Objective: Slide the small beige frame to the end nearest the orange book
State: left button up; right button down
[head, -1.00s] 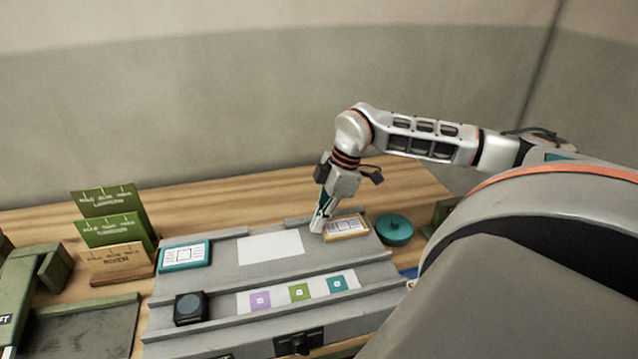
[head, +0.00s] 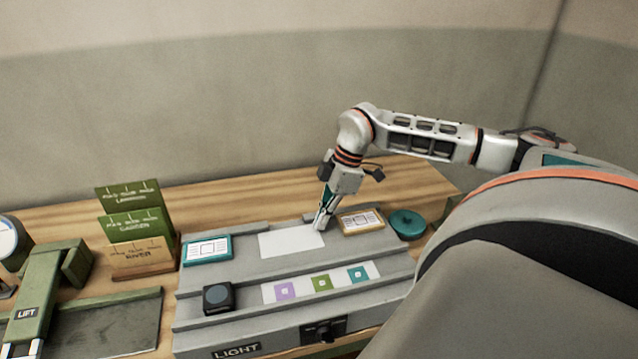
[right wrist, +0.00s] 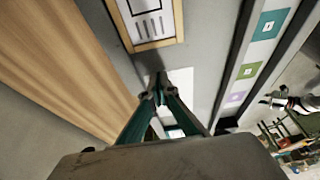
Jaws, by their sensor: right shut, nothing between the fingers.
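The small beige frame (head: 361,222) lies at the right end of the top channel of a grey console (head: 235,312), with a white card inside it. It also shows at the top of the right wrist view (right wrist: 150,22). My right gripper (head: 319,227) is shut and empty, pointing down just left of the beige frame, over the right end of a white sheet (head: 288,244). A gap shows between its fingertips (right wrist: 158,92) and the frame. No orange book can be made out. My left gripper is out of view.
A teal frame (head: 207,249) lies at the channel's left end. A dark knob block (head: 218,298) and a strip of coloured tiles (head: 321,283) are in the lower channel. A teal round object (head: 407,223) stands right of the console. Sign cards (head: 140,258) stand left.

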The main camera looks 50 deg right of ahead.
jog(key=v, duration=1)
